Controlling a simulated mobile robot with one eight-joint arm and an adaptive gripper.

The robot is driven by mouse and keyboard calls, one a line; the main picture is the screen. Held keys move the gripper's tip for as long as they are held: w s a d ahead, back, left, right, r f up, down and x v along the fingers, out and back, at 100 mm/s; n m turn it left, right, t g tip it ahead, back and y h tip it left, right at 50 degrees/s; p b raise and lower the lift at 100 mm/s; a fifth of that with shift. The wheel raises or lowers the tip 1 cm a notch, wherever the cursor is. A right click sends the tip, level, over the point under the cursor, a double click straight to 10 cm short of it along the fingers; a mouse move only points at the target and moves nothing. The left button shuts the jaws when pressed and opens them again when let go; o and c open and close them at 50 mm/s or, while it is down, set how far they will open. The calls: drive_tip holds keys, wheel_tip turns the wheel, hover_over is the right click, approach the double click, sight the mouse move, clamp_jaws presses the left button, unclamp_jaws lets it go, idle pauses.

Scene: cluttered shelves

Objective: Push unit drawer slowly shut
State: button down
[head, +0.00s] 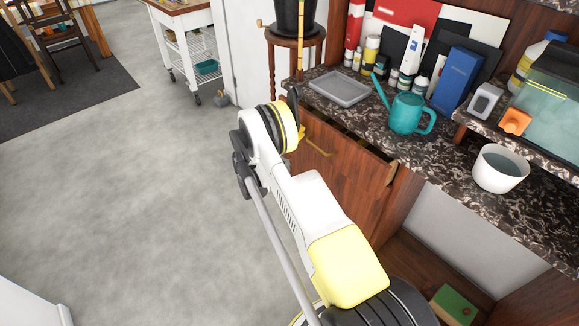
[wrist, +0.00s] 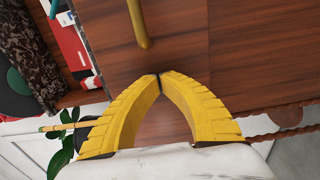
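The unit drawer (head: 338,178) has a brown wooden front and stands out a little from under the stone counter, with a dark gap along its top edge. Its brass handle (head: 318,145) is on the upper part of the front. In the wrist view, the drawer front (wrist: 180,40) fills the upper middle and the handle (wrist: 140,28) lies just above my fingertips. My gripper (wrist: 159,75) has its yellow fingers together at the tips, with nothing between them. The tips are at or very near the wood; I cannot tell whether they touch. In the head view the fingers are mostly hidden.
The stone counter (head: 458,188) holds a grey tray (head: 340,88), a teal watering can (head: 406,113), a white pot (head: 499,168) and bottles. A round plant stand (head: 297,40) is behind the drawer. The grey floor (head: 130,190) to the left is clear.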

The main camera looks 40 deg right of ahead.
drive_tip(key=shift+w+d, duration=0.15)
drive_tip(key=shift+d, duration=3.6)
drive_tip(key=a, duration=0.7)
drive_tip(key=w+a+r+t+y, duration=0.2)
drive_tip(key=a+r+y, duration=0.15)
drive_tip(key=r, duration=0.65)
drive_tip(key=s+a+r+t+y, duration=0.2)
drive_tip(key=s+a+r+y, duration=0.25)
drive_tip(key=a+r, duration=0.55)
drive_tip(key=s+a+r+t+y, duration=0.2)
drive_tip(key=s+a+y, duration=0.8)
drive_tip(key=s+a, duration=1.5)
drive_tip(key=shift+s+a+r+t, duration=0.25)
drive_tip(key=shift+s+r+t, duration=0.05)
drive_tip(key=shift+s, duration=0.05)
